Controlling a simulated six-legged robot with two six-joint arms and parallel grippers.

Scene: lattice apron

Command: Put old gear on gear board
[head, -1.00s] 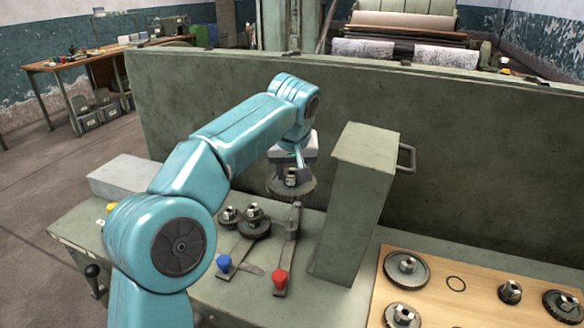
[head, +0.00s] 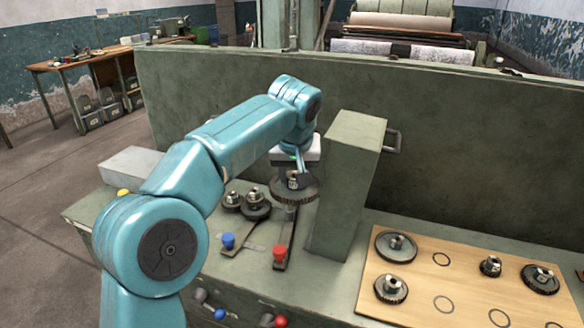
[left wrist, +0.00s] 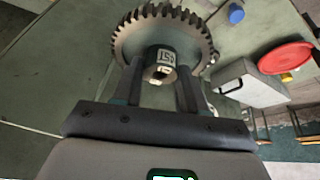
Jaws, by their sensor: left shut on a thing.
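My left gripper (head: 299,176) is shut on the hub of a dark toothed gear (head: 293,194), held flat. In the left wrist view the gear (left wrist: 135,38) sits between the fingers, and its hub has a white label that seems to read 15T. In the head view the gear is above the green bench, left of a green box-like column. The wooden gear board (head: 420,312) lies to the right of that column. It carries several gears and several drawn empty circles, one of them (head: 441,259) near the back. My right gripper is not in view.
The tall green column (head: 342,190) with a side handle stands between the held gear and the board. Two small gears (head: 256,208) sit on the bench beside levers with blue (head: 228,241) and red (head: 280,252) knobs. A green wall panel (head: 460,150) closes the back.

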